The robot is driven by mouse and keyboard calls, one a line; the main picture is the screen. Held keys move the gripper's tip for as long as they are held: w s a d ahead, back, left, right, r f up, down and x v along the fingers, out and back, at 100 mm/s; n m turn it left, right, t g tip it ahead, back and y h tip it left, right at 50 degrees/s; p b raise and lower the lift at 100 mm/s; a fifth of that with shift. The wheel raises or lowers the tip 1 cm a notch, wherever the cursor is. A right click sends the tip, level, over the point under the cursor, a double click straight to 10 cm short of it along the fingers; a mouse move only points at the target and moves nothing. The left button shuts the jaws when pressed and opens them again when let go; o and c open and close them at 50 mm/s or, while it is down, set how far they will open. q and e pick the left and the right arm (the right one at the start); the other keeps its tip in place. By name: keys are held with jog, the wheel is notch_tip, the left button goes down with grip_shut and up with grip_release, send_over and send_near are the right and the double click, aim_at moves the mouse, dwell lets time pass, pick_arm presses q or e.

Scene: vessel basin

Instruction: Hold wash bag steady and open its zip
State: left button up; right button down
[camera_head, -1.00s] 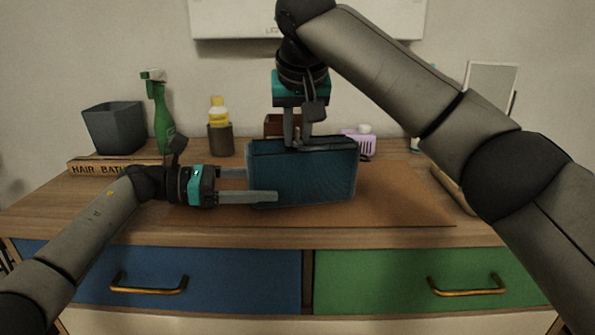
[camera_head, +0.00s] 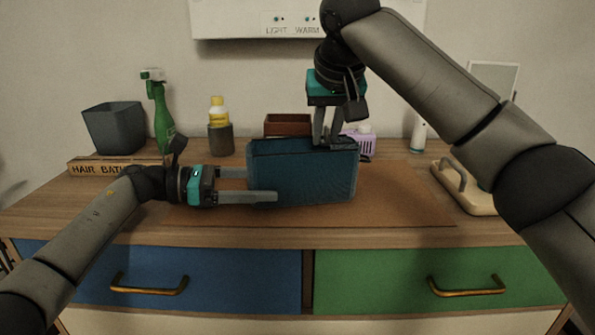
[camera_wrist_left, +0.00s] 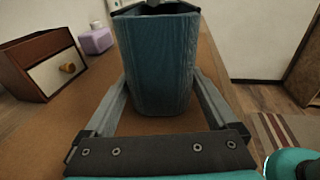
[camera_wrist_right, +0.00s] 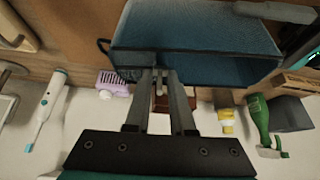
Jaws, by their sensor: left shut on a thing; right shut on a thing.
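The blue wash bag (camera_head: 300,178) stands upright on a brown mat, and it also shows in the left wrist view (camera_wrist_left: 157,65) and the right wrist view (camera_wrist_right: 195,38). My left gripper (camera_head: 262,186) is shut on the bag's left end, with one finger along the front and the other partly hidden behind. In the left wrist view a dark gap shows along the bag's top. My right gripper (camera_head: 326,142) points down at the top edge, right of the bag's middle. Its fingers (camera_wrist_right: 160,72) are nearly together on the zip pull, which they mostly hide.
Behind the bag stand a brown drawer box (camera_head: 288,122) and a purple holder (camera_head: 366,148). A yellow-topped bottle (camera_head: 218,112), green spray bottle (camera_head: 160,115) and grey bin (camera_head: 114,128) are back left. A handled wooden board (camera_head: 478,202) lies right. The mat (camera_head: 400,205) is clear right of the bag.

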pick_arm(q)
jog(key=shift+w+a, duration=0.2)
jog(key=shift+a, duration=0.1)
pick_arm(e)
jog(key=shift+w+d+f, duration=0.1)
jog(key=shift+d, duration=1.05)
jog(key=shift+w+d, duration=0.1)
jog(key=shift+d, duration=1)
pick_arm(q)
jog(key=shift+f, duration=0.1)
pick_arm(e)
jog(key=shift+d, duration=0.1)
jog(key=c, duration=0.8)
grip_release()
pick_arm(q)
jog(key=shift+f, duration=0.15)
jog(key=shift+s+d, duration=0.1)
jog(key=shift+d, duration=0.1)
pick_arm(e)
notch_tip(320, 180, up, 6)
jog(key=shift+a, duration=0.2)
pick_arm(q)
jog(key=shift+r, duration=0.2)
